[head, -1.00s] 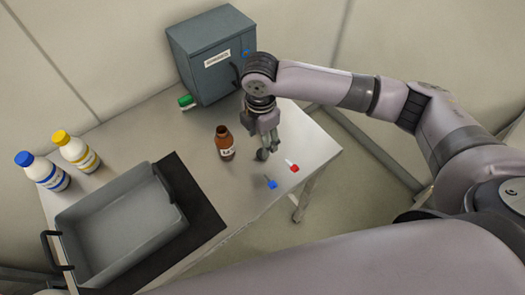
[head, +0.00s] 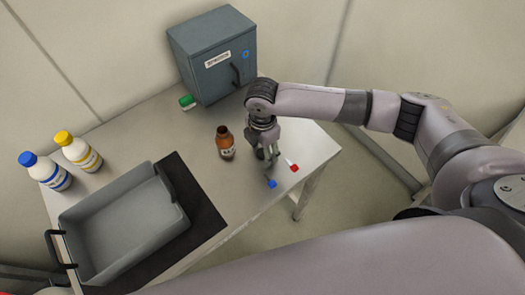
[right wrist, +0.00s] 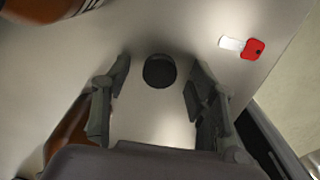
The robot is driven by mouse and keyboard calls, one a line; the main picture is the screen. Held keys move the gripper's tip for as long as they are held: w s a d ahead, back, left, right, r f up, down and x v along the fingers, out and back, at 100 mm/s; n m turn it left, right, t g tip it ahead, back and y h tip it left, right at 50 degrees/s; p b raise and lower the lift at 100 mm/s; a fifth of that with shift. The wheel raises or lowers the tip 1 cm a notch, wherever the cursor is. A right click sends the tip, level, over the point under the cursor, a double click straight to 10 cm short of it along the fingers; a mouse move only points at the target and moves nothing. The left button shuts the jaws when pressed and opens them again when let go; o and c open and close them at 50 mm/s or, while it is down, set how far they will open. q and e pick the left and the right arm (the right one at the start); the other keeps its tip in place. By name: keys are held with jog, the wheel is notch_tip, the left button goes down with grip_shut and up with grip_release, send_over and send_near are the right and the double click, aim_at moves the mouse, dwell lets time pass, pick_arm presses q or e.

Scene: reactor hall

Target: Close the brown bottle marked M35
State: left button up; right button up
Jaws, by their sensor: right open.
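The brown bottle (head: 225,142) stands upright on the table with no cap on its mouth. Its label is too small to read. Part of brown glass shows at the top left of the right wrist view (right wrist: 40,8). A round black cap (right wrist: 159,71) lies on the table between the spread fingers of my right gripper (right wrist: 156,90). In the head view my right gripper (head: 268,153) is just right of the bottle, low over the table and hiding the cap. It is open and empty. My left gripper is not in view.
A red-and-white piece (head: 294,167) and a blue piece (head: 272,183) lie near the table's right edge. A grey cabinet (head: 213,55), a green-capped item (head: 187,101), white bottles with blue (head: 45,172) and yellow caps (head: 77,152), and a grey tray (head: 120,222) stand around.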

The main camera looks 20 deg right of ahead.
jog(key=shift+c, duration=0.5)
jog(key=c, duration=0.7)
notch_tip(320, 180, up, 20)
jog(key=b, duration=0.1)
dwell(0.4)
